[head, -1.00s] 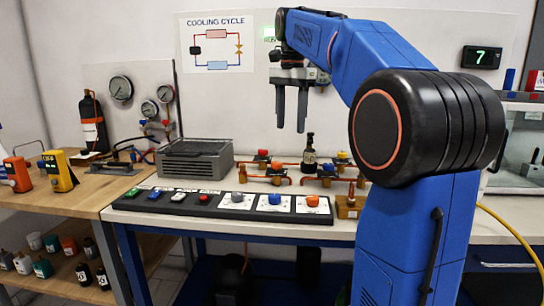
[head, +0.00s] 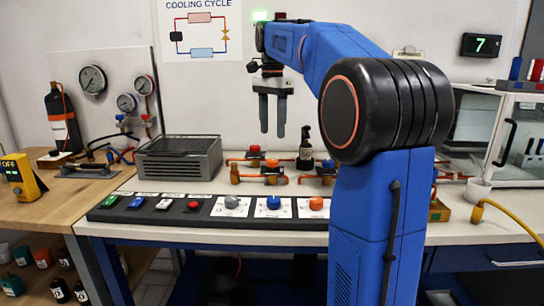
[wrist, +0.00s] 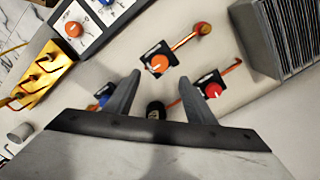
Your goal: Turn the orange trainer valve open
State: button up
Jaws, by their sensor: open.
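The orange trainer valve (wrist: 157,65) has an orange knob with a pale pointer mark on a black plate over a copper pipe. In the head view the orange trainer valve (head: 272,165) stands on the bench behind the control panel. My gripper (head: 272,132) is open and empty, pointing down above the valve row, apart from it. In the wrist view the knob appears between the fingertips of my gripper (wrist: 160,76). A red-knobbed valve (wrist: 212,91) is beside the right finger, and a blue-knobbed valve (wrist: 102,96) is partly hidden beside the left finger.
A dark bottle (head: 305,150) stands close behind the valves. A grey grilled box (head: 178,160) is to their left. The control panel (head: 150,216), with buttons and another orange knob (head: 316,203), lies in front. A white cup (head: 478,189) is at right.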

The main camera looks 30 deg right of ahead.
aim_at(272, 160)
notch_tip(272, 160, down, 10)
jog(key=shift+r, duration=0.1)
dwell(0.4)
jog(key=c, duration=1.1)
